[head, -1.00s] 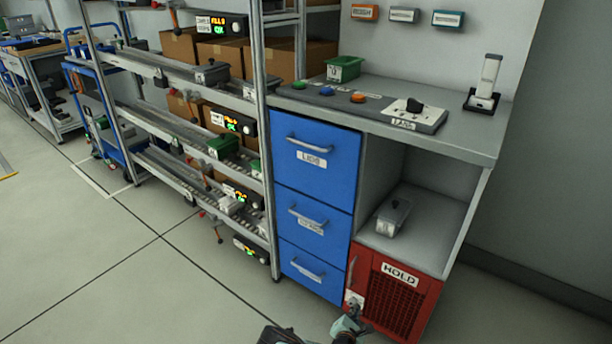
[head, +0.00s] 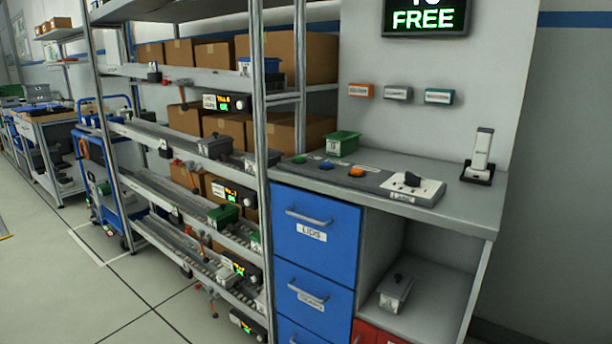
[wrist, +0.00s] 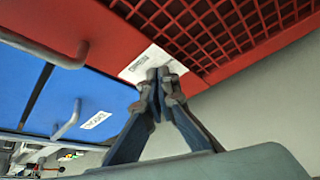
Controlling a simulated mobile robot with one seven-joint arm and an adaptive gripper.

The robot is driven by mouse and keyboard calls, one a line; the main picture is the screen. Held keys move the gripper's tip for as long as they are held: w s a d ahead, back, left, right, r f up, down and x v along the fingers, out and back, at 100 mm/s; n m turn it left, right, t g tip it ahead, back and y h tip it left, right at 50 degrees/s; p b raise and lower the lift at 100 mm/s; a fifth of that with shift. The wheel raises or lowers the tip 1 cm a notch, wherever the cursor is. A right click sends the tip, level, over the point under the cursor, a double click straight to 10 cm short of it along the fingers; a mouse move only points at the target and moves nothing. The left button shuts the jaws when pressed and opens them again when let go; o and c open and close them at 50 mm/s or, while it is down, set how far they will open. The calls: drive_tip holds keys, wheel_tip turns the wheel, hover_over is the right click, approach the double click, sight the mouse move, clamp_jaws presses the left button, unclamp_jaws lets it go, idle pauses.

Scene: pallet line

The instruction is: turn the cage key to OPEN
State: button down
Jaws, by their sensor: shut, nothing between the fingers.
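The red cage (wrist: 225,35) with its mesh front fills the top of the wrist view. Only its top edge (head: 377,334) shows at the bottom of the head view. A white lettered plate (wrist: 138,66) is on the cage front. My gripper (wrist: 163,76) is shut and empty, its fingertips overlapping the plate in the picture. I cannot tell whether they touch it. The cage key is not distinguishable; the fingertips may hide it. My gripper is out of the head view.
Blue drawers (head: 315,235) with bar handles stand left of the cage; a drawer handle (wrist: 68,120) shows near my fingers. Above is the grey worktop (head: 460,205). A lidded grey box (head: 395,292) sits on the open shelf. Flow racking (head: 262,120) stands left; floor at left is clear.

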drive_tip(key=shift+w+a+f, duration=0.15)
drive_tip(key=shift+w+a, duration=0.1)
drive_tip(key=shift+a, duration=0.15)
idle(0.4)
drive_tip(key=shift+w+a+r+p, duration=0.3)
drive_tip(key=shift+r+p, duration=0.1)
drive_tip(key=shift+p, duration=0.15)
drive_tip(key=shift+w+a+r+p, duration=0.3)
drive_tip(key=shift+w+a+p, duration=0.05)
drive_tip(key=shift+a+p, duration=0.15)
drive_tip(key=shift+w+a, duration=0.1)
drive_tip(key=shift+a, duration=0.05)
idle(0.4)
drive_tip(key=shift+r+p, duration=0.25)
drive_tip(key=shift+p, duration=0.1)
drive_tip(key=s+a+p, duration=0.1)
drive_tip(key=s+a, duration=0.1)
drive_tip(key=s, duration=0.3)
drive_tip(key=shift+s+a+f+p, duration=0.15)
drive_tip(key=shift+s+p, duration=0.25)
